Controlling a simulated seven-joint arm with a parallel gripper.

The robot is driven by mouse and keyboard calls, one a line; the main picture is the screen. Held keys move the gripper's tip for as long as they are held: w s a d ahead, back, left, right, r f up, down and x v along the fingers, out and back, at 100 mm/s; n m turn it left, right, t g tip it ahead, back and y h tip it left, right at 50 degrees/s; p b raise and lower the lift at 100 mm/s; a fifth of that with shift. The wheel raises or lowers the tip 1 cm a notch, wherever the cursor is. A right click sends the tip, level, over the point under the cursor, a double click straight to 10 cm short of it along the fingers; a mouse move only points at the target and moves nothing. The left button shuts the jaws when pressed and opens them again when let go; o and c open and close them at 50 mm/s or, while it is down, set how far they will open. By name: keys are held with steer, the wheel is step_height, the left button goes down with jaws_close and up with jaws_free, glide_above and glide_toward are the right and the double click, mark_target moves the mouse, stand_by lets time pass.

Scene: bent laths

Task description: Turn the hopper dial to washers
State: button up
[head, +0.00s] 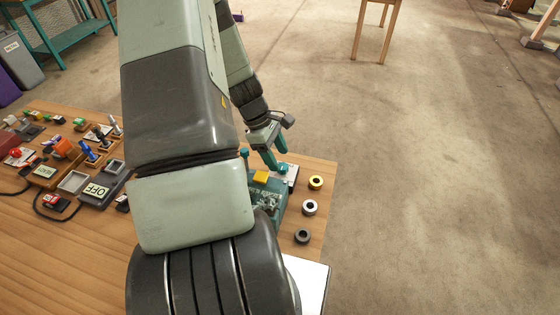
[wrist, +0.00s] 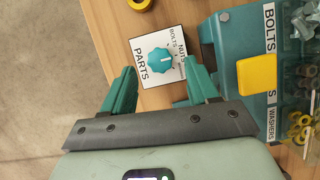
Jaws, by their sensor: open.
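The hopper dial (wrist: 161,61) is a round teal knob on a white plate (wrist: 143,47) marked PARTS, BOLTS and NUTS in the wrist view. Its pale mark appears to point right, toward NUTS. No washers label shows on the plate; its lower right part is hidden by a finger. My gripper (wrist: 163,70) is open, one finger on each side of the knob, with gaps showing and nothing held. The teal hopper (wrist: 230,45) stands right of the plate, with BOLTS and WASHERS labels. In the head view, my gripper (head: 278,160) is over the white plate (head: 293,173).
A yellow block (wrist: 257,74) sits on the hopper, beside clear compartments of small hardware. A yellow ring (head: 316,182), a silver ring (head: 309,207) and a dark ring (head: 302,236) lie near the table's right edge. Switches and other devices crowd the table's left.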

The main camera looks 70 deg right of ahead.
mark_target(282, 166)
steer(key=shift+x, duration=1.7)
steer(key=c, duration=1)
steer(key=m+y, duration=0.1)
steer(key=m, duration=0.3)
steer(key=shift+d+m+t+y, duration=0.2)
steer(key=shift+m+t+y, duration=0.2)
steer(key=m+t+y, duration=0.1)
steer(key=m, duration=0.3)
steer(key=shift+s+m, duration=0.1)
steer(key=shift+m, duration=0.3)
steer(key=shift+y, duration=0.3)
